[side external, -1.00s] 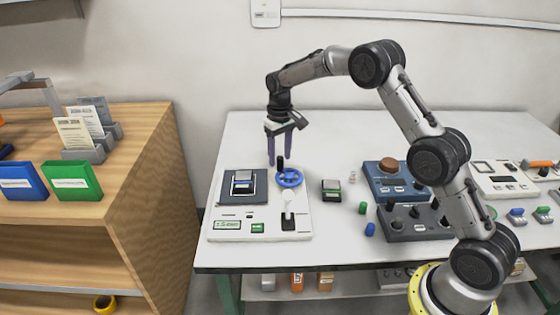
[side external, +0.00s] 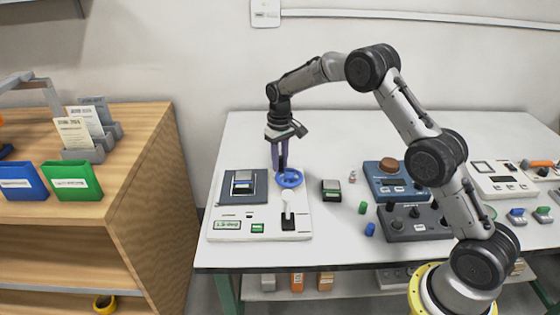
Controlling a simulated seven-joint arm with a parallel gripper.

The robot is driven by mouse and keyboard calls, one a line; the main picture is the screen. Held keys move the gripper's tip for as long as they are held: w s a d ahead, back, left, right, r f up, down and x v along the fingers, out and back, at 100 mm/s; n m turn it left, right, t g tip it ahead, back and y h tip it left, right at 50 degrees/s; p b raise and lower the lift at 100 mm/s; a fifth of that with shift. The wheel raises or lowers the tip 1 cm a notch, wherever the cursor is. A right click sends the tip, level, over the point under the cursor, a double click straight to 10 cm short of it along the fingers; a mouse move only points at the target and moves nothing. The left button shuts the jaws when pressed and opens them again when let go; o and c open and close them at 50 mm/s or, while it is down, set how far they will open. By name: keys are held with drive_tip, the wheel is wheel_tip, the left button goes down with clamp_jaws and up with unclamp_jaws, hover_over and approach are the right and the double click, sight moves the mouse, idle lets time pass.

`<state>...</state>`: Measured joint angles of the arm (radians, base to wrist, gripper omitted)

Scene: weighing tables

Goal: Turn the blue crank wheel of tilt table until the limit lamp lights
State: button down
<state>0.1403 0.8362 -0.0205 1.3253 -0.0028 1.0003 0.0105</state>
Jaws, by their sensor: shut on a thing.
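The tilt table (side external: 222,215) is a white panel on the table at left centre. It carries a dark platform with a small block on it, a black-and-white lever, a green display and a green button. Its blue crank wheel (side external: 292,184) lies flat near the panel's back right corner. My gripper (side external: 280,166) points down over the wheel's back left edge, with its purple fingers shut on the wheel's crank knob, which they hide. The display's digits are too small to read surely. I cannot make out a limit lamp or whether it is lit.
A small dark block (side external: 331,190) stands right of the panel. The white table behind the wheel is clear.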

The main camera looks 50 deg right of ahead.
drive_tip(key=shift+s+d+m, duration=0.1)
drive_tip(key=shift+d+m, duration=0.15)
drive_tip(key=shift+m, duration=0.5)
drive_tip(key=shift+d+m, duration=0.25)
drive_tip(key=shift+m, duration=0.5)
drive_tip(key=c, duration=0.7)
unclamp_jaws()
drive_tip(key=shift+r, duration=0.15)
wheel_tip(320, 180, up, 14)
drive_tip(key=shift+f, duration=0.2)
drive_tip(key=shift+a, duration=0.1)
